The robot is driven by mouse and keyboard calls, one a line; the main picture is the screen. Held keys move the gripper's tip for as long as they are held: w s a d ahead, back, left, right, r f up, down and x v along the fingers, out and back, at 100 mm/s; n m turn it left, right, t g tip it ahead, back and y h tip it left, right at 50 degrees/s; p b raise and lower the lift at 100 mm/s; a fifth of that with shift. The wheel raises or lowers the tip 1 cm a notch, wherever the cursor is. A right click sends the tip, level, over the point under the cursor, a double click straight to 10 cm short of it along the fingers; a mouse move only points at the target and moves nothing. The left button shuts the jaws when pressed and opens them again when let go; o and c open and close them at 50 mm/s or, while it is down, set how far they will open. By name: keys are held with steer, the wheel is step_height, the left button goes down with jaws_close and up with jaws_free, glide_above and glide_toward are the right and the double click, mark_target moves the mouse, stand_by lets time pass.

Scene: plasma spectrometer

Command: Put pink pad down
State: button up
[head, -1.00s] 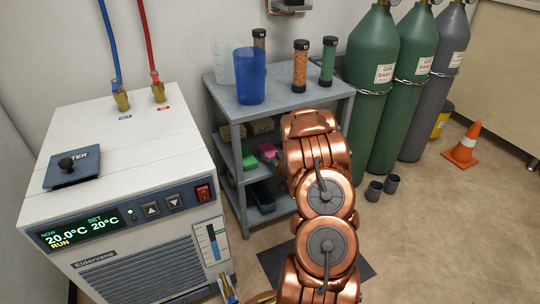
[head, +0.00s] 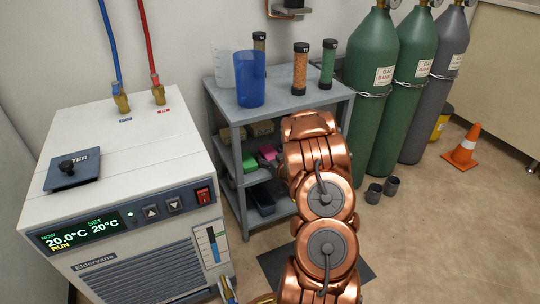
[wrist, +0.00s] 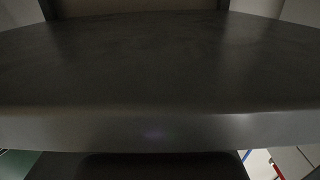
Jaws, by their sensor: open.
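The pink pad (head: 268,152) is on the middle shelf of the grey rack, beside a green pad (head: 250,162). It is small in the head view, and its right end is close to my copper arm. My gripper (head: 272,163) reaches in at the shelf just right of the pad. It is mostly hidden behind my arm, and only a dark bit of it shows. It is open, and I cannot tell whether it touches the pad. The wrist view shows a dark, close surface with a rounded edge; no pad shows there.
The grey rack (head: 300,103) carries a blue beaker (head: 250,78) and capped tubes (head: 301,67) on top. Brown blocks (head: 260,129) lie behind the pads, and a dark blue bin (head: 262,198) is below. The chiller (head: 130,140) stands left, gas cylinders (head: 372,80) right.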

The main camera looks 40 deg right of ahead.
steer(key=p+v, duration=0.3)
steer(key=v, duration=0.9)
steer(key=a+r+n+g, duration=0.1)
steer(key=a+r+g, duration=0.5)
steer(key=a+g, duration=0.4)
steer(key=s+a+r+n+g+y, duration=0.1)
steer(key=s+a+r+g, duration=0.2)
steer(key=s+a, duration=0.6)
steer(key=s+a+r+n+g+y, duration=0.1)
steer(key=s+a+r+g+y, duration=0.1)
steer(key=s+a, duration=0.7)
steer(key=s+a+r+n+g+y, duration=0.1)
steer(key=s+a+r+g, duration=0.3)
steer(key=s+a, duration=0.5)
steer(key=a+r+y, duration=0.1)
steer(key=a+r, duration=0.1)
steer(key=a, duration=0.1)
steer(key=shift+r, duration=0.3)
steer(key=shift+s, duration=0.15)
